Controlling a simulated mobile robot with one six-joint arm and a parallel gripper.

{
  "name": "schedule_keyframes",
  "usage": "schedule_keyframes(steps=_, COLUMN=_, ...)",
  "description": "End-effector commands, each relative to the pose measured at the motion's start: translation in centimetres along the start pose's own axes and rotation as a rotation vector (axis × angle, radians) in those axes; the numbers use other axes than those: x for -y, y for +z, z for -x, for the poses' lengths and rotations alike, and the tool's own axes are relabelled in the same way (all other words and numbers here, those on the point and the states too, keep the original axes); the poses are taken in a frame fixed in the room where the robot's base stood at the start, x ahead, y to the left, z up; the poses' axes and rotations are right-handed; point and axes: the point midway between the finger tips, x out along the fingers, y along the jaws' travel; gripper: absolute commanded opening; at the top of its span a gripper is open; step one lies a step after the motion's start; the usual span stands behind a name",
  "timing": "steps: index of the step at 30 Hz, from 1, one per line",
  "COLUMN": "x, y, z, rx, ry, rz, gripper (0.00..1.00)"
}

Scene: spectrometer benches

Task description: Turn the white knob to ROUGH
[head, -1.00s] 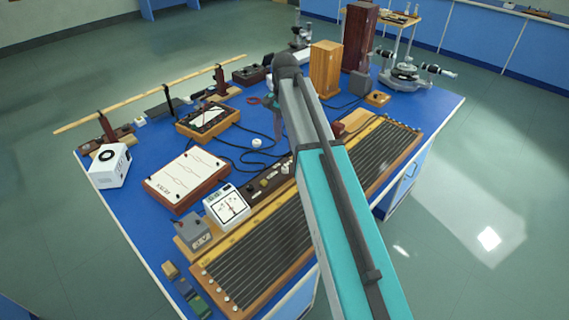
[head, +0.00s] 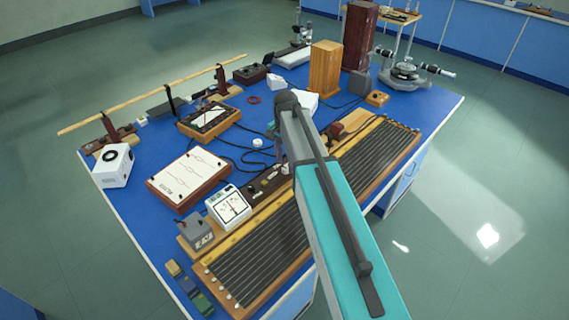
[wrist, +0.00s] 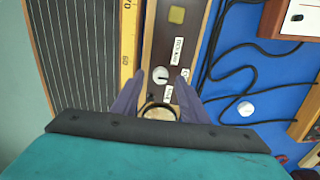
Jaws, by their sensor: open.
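The white knob (wrist: 161,76) sits on a narrow dark panel (wrist: 160,38) with a wooden edge. Small white labels lie around it, one just below and others to its right; their words are too small to read surely. My gripper (wrist: 160,84) is open, with its two purple-grey fingers on the left and right of the knob in the wrist view. I cannot tell whether they touch it. A pale round part with a dark ring (wrist: 158,112) shows nearer the wrist, between the fingers. In the head view my gripper (head: 277,148) is over the panel, and my arm partly hides it.
A ribbed board with a yellow scale (wrist: 126,45) lies left of the panel in the wrist view. Black cables (wrist: 225,70) and a loose white round piece (wrist: 246,109) lie on the blue table to the right. A wooden block (head: 325,70) stands farther back.

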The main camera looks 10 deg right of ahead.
Motion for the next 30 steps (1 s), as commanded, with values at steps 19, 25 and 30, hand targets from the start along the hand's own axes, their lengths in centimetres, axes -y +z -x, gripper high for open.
schedule_keyframes(steps=19, x=-0.1, y=-0.1, z=-1.8, rx=0.000, ry=0.000, rz=-0.001, gripper=0.38)
schedule_keyframes(steps=25, x=-0.1, y=-0.1, z=-1.8, rx=0.000, ry=0.001, rz=-0.002, gripper=0.05)
schedule_keyframes(steps=30, x=0.0, y=0.1, z=-1.8, rx=0.002, ry=0.001, rz=-0.001, gripper=0.00)
